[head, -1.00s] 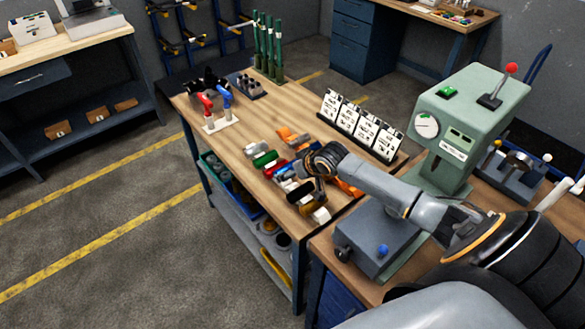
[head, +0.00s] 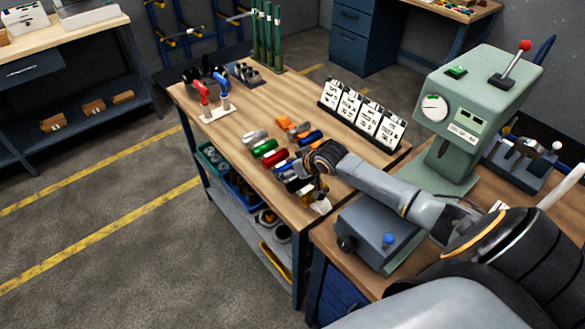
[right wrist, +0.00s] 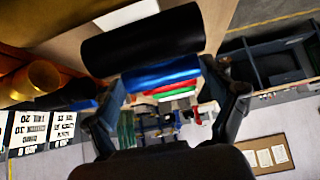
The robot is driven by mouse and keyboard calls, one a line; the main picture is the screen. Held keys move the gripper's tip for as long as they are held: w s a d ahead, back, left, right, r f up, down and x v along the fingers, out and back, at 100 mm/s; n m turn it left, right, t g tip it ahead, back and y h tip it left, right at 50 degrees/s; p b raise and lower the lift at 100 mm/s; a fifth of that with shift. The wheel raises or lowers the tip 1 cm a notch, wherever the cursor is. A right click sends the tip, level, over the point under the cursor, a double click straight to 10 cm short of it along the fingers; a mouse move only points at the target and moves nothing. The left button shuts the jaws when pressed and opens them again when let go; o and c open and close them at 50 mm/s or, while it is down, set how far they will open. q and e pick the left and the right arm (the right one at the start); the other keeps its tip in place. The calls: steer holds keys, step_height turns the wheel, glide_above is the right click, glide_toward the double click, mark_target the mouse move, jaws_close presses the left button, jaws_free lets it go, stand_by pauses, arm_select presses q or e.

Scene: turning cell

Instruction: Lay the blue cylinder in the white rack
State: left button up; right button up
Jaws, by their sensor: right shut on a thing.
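My right gripper (head: 306,178) is low over the front part of the wooden bench. In the right wrist view its two fingers (right wrist: 168,88) are closed on a blue cylinder (right wrist: 160,72), which lies crosswise between them. In the head view the gripper and wrist hide most of that cylinder. A white piece (head: 321,205) at the bench's near end also shows in the right wrist view (right wrist: 127,14); it is partly hidden, and I cannot tell whether it is the white rack. My left gripper is not in view.
A black cylinder (right wrist: 143,32) lies close beside the blue one. Red (head: 275,158), green (head: 265,148) and orange (head: 294,128) pieces lie further along. A row of white number cards (head: 361,113) stands on the right side.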

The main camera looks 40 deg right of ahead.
steer(key=shift+f, duration=0.1)
steer(key=o, duration=1.2)
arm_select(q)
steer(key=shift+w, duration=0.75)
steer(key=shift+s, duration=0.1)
arm_select(e)
steer(key=shift+s, duration=0.1)
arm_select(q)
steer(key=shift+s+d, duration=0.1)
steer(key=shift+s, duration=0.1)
arm_select(e)
steer(key=v, duration=1.1)
steer(key=shift+s+r, duration=0.2)
steer(key=shift+r, duration=0.15)
